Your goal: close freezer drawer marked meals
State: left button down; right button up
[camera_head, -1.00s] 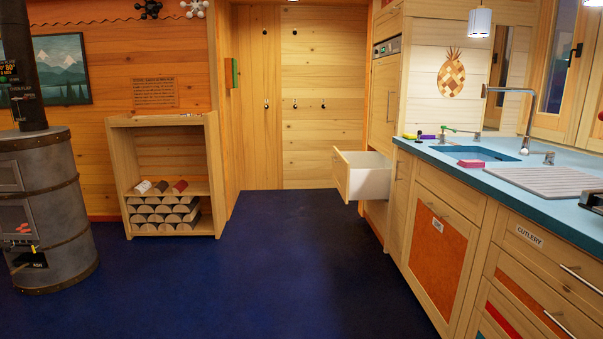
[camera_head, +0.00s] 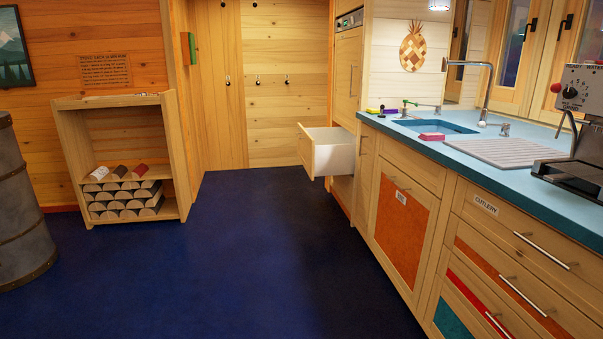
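A drawer (camera_head: 333,158) with a wooden front and white inner walls stands pulled out to the left from the tall wooden cabinet (camera_head: 347,78) at the back right. The drawer's front faces left and I can read no label on it from here. An open gap shows below the drawer in the cabinet. Neither of my grippers is in view.
The blue floor (camera_head: 235,255) is clear between me and the drawer. A counter (camera_head: 470,165) with sink and cutlery drawers (camera_head: 500,225) runs along the right. A firewood shelf (camera_head: 125,155) and a metal stove (camera_head: 20,215) stand left.

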aim_at(322, 152)
jog(key=i+u, duration=0.15)
jog(key=i, duration=1.9)
jog(key=i+z, duration=0.1)
jog(key=i, duration=0.4)
jog(key=i+j+z, duration=0.1)
jog(key=i, duration=0.4)
jog(key=i+j+z, duration=0.15)
jog(key=i, duration=0.4)
jog(key=i+j+z, duration=0.1)
jog(key=i, duration=0.4)
jog(key=j, duration=0.1)
